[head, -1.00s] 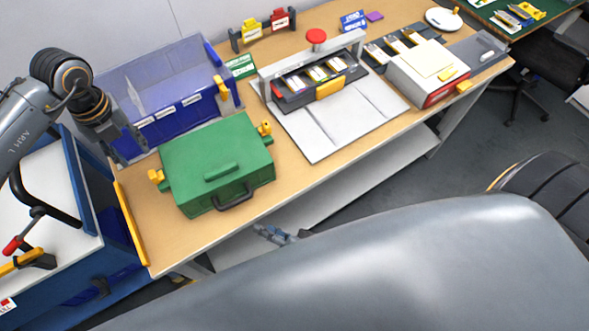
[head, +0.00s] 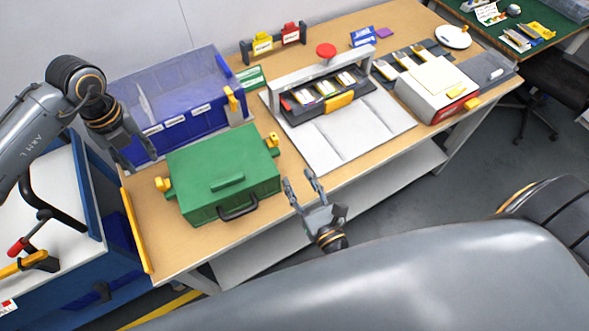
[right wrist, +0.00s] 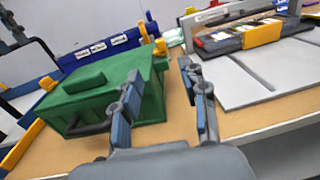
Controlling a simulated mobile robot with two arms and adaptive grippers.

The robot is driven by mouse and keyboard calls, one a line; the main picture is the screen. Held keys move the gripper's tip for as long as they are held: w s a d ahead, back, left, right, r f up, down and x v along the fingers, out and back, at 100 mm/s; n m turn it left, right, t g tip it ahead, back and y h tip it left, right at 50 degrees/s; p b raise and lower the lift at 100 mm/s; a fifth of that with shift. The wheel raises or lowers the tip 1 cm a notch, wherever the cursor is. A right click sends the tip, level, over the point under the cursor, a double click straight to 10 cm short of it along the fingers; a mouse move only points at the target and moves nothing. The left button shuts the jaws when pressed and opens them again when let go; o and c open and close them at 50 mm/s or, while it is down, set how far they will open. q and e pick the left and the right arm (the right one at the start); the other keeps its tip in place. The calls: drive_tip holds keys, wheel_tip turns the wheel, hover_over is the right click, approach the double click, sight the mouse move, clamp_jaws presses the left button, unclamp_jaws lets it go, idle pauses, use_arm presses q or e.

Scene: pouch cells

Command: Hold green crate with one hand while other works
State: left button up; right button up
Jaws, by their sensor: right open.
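The green crate (head: 215,165), its lid closed, sits on the left part of the workbench, with a dark front handle and yellow side clips. It also shows in the right wrist view (right wrist: 90,100). My left gripper (head: 137,158) hangs just beyond the crate's left rear corner, in front of the blue bin; its fingers look apart and empty. My right gripper (head: 299,178) is open and empty at the bench's front edge, right of the crate and apart from it. In the right wrist view its fingers (right wrist: 160,72) stand open beside the crate's right side.
The blue bin (head: 195,118) with a clear lid stands behind the crate. A press-like station (head: 330,95) with a red button and grey plates is to the right. A white box (head: 435,90) stands further right. Bare wood lies around the crate's front.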

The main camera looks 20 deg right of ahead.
sight(276, 141)
drive_tip(key=w, duration=0.9)
drive_tip(key=w+a, duration=0.1)
drive_tip(key=w, duration=0.3)
drive_tip(key=shift+w, duration=0.3)
clamp_jaws()
